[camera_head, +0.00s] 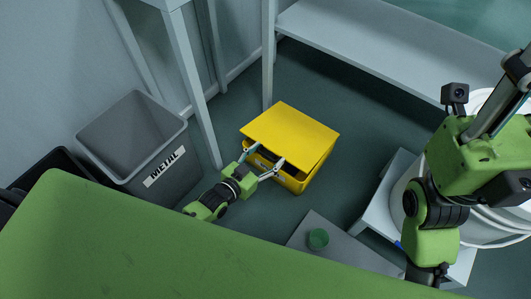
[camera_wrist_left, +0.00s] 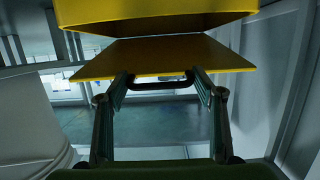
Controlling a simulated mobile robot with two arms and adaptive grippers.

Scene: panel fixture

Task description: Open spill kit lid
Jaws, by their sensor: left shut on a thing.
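The spill kit is a yellow box (camera_head: 292,182) on the floor with a flat yellow lid (camera_head: 290,133). The lid is slightly raised at its front edge, with a dark gap between it and the box. My left gripper (camera_head: 264,163) is at this front edge. In the left wrist view its fingers (camera_wrist_left: 161,84) are shut on a black handle (camera_wrist_left: 160,83) at the lid's edge. That view also shows the lid (camera_wrist_left: 165,58) apart from the yellow box (camera_wrist_left: 150,15). The box's inside is mostly hidden. My right arm shows at the right, but its gripper cannot be made out.
A grey bin labelled METAL (camera_head: 140,150) stands left of the kit. A table leg (camera_head: 192,85) is close behind it.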

